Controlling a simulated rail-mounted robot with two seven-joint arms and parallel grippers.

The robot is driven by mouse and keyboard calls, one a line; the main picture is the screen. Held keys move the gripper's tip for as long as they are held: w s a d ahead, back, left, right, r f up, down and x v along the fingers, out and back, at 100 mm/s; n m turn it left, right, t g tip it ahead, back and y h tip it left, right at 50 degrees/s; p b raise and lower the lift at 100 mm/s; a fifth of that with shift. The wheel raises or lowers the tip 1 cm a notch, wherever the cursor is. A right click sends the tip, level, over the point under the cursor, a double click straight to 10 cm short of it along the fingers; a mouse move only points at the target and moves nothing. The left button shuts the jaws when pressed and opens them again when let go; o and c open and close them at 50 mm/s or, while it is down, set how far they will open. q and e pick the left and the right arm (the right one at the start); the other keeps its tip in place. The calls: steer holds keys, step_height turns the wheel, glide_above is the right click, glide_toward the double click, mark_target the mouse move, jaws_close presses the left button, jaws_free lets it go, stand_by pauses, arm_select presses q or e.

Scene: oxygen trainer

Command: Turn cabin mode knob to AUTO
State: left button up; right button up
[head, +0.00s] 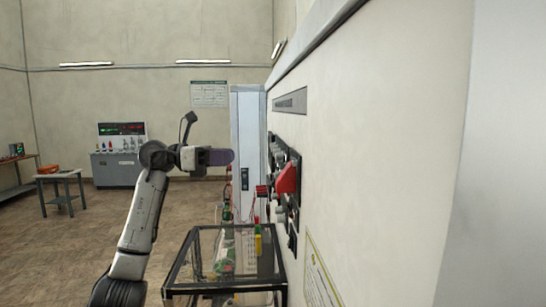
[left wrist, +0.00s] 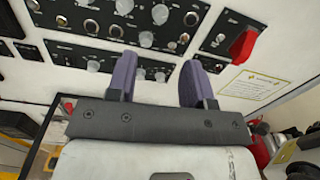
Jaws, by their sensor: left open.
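The control panel (head: 283,165) is on the wall at the right and shows nearly edge-on in the head view. In the left wrist view the panel (left wrist: 150,25) fills the top, with several grey and dark round knobs. Their labels are too small to read, so I cannot tell which is the cabin mode knob. My left gripper (head: 222,157) is left of the panel and apart from it. In the left wrist view its two purple fingers (left wrist: 158,65) are spread, with nothing between them, below a row of knobs. My right gripper is not in view.
A red block-like part (head: 288,178) sticks out from the panel. A black-framed clear case (head: 190,262) stands below my left gripper, against the wall. A tall light cabinet (head: 248,130) stands behind. A small table (head: 60,176) and a grey console (head: 118,168) are far left. Floor between is open.

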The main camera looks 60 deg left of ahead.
mark_target(279, 157)
arm_select(q)
steer(key=p+x, duration=0.3)
steer(key=x, duration=0.8)
steer(key=shift+w+d, duration=0.2)
steer(key=shift+w, duration=0.1)
steer(key=c, duration=0.7)
jaws_close()
